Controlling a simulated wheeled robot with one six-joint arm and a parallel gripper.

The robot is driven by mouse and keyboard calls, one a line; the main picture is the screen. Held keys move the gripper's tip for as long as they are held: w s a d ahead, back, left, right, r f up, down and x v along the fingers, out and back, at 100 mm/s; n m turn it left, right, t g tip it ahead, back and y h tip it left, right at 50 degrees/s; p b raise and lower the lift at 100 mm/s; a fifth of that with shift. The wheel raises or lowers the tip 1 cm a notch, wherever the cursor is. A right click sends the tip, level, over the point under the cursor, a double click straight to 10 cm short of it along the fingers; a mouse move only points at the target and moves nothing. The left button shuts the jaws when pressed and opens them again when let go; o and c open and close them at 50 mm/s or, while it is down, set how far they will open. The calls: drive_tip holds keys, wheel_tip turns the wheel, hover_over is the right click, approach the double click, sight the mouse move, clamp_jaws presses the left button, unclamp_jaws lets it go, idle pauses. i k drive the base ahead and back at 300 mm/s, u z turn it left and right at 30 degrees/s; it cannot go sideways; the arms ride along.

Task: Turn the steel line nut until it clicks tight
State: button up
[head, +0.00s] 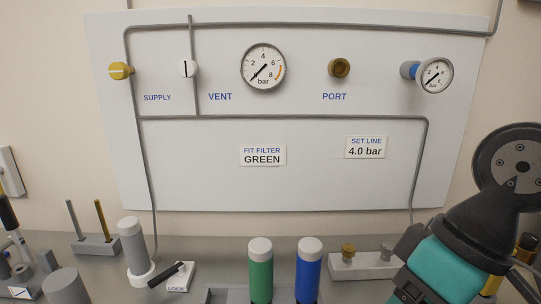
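A small silvery fitting (386,250) stands on a pale block (368,264) at the lower right, beside a brass fitting (348,252). It may be the steel line nut, but I cannot be sure. A grey line runs down the panel to behind the right end of this block, where its lower end is hidden. The teal and dark end of my arm (450,265) fills the lower right corner and covers the block's right end. I cannot make out my gripper's fingertips, or whether they hold anything.
The white panel (300,185) carries a yellow supply knob (119,71), a vent knob (188,69), a gauge (263,66), a brass port (339,67) and a blue-collared gauge (434,75). Green (260,275) and blue (309,275) cylinders stand in front. A grey-white cylinder (133,248) stands left.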

sight(387, 249)
drive_tip(key=z, duration=1.55)
drive_tip(key=k, duration=0.9)
drive_tip(key=u, duration=0.9)
drive_tip(key=i, duration=0.5)
drive_tip(key=u, duration=0.05)
